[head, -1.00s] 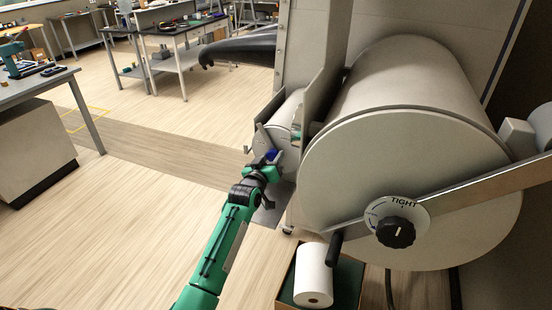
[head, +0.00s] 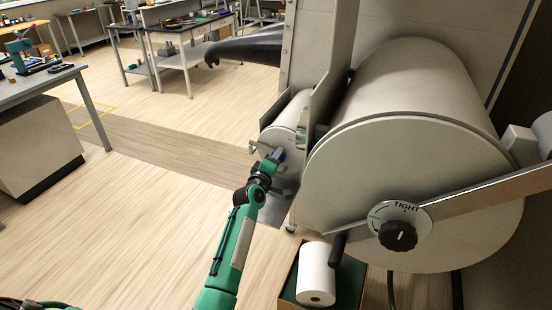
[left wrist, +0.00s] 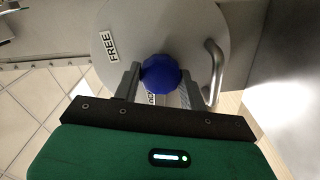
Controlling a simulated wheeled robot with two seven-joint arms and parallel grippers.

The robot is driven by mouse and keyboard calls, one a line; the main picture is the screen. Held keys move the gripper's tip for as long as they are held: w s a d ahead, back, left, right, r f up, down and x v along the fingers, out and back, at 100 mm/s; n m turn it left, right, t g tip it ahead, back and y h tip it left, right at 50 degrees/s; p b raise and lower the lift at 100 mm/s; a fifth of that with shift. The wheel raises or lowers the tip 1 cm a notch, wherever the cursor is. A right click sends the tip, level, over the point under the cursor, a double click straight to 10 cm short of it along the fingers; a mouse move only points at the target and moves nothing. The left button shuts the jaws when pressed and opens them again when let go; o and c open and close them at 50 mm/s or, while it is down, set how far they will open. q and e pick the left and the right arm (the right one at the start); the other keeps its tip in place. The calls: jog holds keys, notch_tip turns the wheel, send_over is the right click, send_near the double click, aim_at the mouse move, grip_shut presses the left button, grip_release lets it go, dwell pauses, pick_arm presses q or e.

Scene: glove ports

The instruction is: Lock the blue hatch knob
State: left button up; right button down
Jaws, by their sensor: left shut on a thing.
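The blue hatch knob (left wrist: 161,73) sits on a round grey hatch (left wrist: 135,30) in the left wrist view. A "FREE" label (left wrist: 110,44) shows to its upper left, and another label below the knob is mostly hidden. My left gripper (left wrist: 160,78) is shut on the knob, one finger on each side. In the head view, my left gripper (head: 272,162) reaches the small hatch (head: 280,143) from below, and only a bit of blue knob (head: 281,154) shows. My right gripper is not in view.
A large grey drum (head: 400,150) stands close on the right, with a black "TIGHT" knob (head: 398,235) on a metal bar (head: 480,203). A white roll (head: 316,275) sits in a box below. A curved handle (left wrist: 214,68) is beside the blue knob.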

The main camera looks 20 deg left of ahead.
pick_arm(q)
jog(key=shift+n, duration=0.8)
jog(key=o, duration=1.4)
jog(key=shift+s+a+b, duration=0.15)
jog(key=shift+s+b, duration=0.55)
jog(key=shift+s, duration=2.75)
jog(key=shift+s+a+b, duration=0.1)
jog(key=shift+s+b, duration=0.55)
jog(key=shift+s, duration=2.8)
